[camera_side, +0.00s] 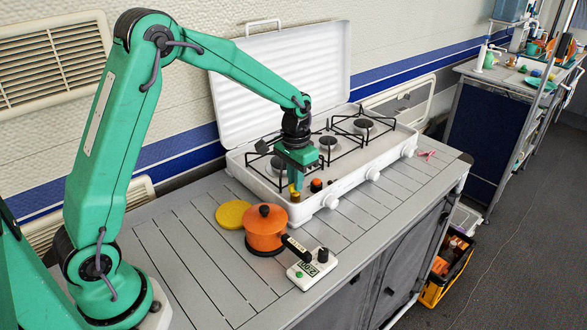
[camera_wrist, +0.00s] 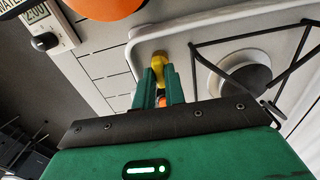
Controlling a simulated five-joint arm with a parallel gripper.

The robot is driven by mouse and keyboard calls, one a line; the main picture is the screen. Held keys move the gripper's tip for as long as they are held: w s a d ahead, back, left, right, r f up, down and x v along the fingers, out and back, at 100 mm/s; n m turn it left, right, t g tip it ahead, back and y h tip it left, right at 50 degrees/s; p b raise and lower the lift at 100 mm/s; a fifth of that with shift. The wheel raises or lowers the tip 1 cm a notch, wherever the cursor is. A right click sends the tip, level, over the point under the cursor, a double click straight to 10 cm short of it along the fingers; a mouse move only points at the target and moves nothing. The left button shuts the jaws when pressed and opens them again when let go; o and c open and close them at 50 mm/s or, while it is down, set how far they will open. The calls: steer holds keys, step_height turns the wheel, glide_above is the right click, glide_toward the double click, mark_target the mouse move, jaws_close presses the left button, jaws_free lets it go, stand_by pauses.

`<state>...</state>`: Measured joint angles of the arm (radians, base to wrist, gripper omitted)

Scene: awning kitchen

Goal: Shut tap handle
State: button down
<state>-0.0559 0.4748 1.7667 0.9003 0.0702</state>
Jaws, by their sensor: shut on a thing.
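The tap handle (camera_wrist: 167,60) is a small yellow piece at the corner of the white gas stove (camera_side: 245,180). In the side view its yellow part (camera_side: 294,193) shows just below my gripper (camera_side: 293,184), at the stove's front edge. My green gripper points down, with its fingers on either side of the yellow handle. In the wrist view the gripper (camera_wrist: 161,82) is shut on the handle, whose yellow top shows beyond and between the fingertips. A bit of orange shows lower between the fingers. The handle's exact angle is partly hidden by the fingers.
An orange lidded pot (camera_side: 263,232) with a black handle stands in front of the stove, beside a yellow disc (camera_side: 232,214). A white timer (camera_side: 311,270) lies near the counter's front edge. Black pan supports (camera_side: 340,150) rise near my gripper. Left counter slats are clear.

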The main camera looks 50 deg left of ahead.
steer(key=shift+r, duration=0.1)
steer(key=c, duration=1.5)
jaws_free()
steer(key=shift+o, duration=0.2)
steer(key=shift+r, duration=3.9)
